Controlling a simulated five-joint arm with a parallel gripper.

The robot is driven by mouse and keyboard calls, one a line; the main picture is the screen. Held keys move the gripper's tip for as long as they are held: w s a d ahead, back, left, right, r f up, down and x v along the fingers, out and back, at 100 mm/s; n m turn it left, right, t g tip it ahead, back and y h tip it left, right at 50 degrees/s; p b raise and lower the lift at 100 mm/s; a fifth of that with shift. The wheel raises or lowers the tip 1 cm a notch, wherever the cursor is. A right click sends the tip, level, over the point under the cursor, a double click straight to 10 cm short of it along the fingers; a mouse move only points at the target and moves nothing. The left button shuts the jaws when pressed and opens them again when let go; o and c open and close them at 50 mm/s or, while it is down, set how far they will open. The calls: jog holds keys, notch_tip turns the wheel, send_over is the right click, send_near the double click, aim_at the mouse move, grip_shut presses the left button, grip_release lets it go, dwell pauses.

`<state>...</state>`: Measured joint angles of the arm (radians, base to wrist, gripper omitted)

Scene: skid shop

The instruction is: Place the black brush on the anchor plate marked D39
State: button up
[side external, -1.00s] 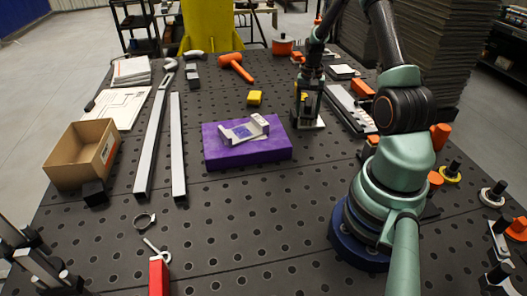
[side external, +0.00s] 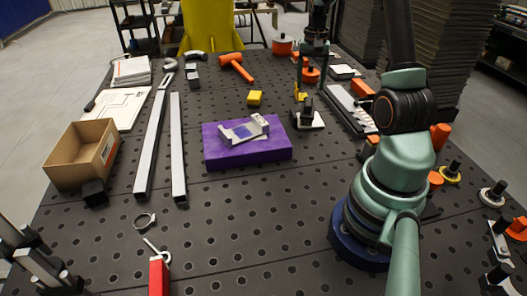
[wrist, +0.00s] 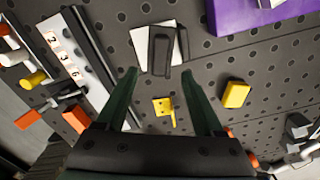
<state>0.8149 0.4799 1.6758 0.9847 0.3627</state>
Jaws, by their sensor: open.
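A black block-like object (side external: 305,110), which looks like the brush, stands on a white plate (side external: 319,121) right of the purple block. In the wrist view the black object (wrist: 160,52) lies over the white plate (wrist: 141,36), with another dark upright part beside it. No D39 mark is legible on the plate. My gripper (wrist: 160,74) is open and empty, its fingers apart. In the side view my gripper (side external: 313,72) hangs above and behind the plate, clear of the black object.
A small yellow bracket (wrist: 164,108) lies near the plate, and a yellow block (side external: 254,98) stands to the left. A purple block (side external: 247,152) carries a grey bracket. A long rail with numbered tiles (wrist: 72,65) lies on the other side.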

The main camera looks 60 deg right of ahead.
jog(key=shift+r, duration=0.8)
jog(key=w+a+r+n+t, duration=0.1)
jog(key=w+a+r+n, duration=0.25)
jog(key=a+r, duration=0.45)
jog(key=s+a+r+n+t, duration=0.1)
jog(key=s+a+n, duration=0.1)
jog(key=a, duration=0.6)
jog(key=s+a+r+n+t, duration=0.1)
jog(key=a+n, duration=0.3)
jog(key=a, duration=0.4)
jog(key=s+a+r+n+t, duration=0.1)
jog(key=a+n, duration=0.3)
jog(key=a, duration=0.4)
jog(key=shift+s+a+r+t, duration=0.15)
jog(key=shift+s+a+t, duration=0.05)
jog(key=shift+s+t, duration=0.6)
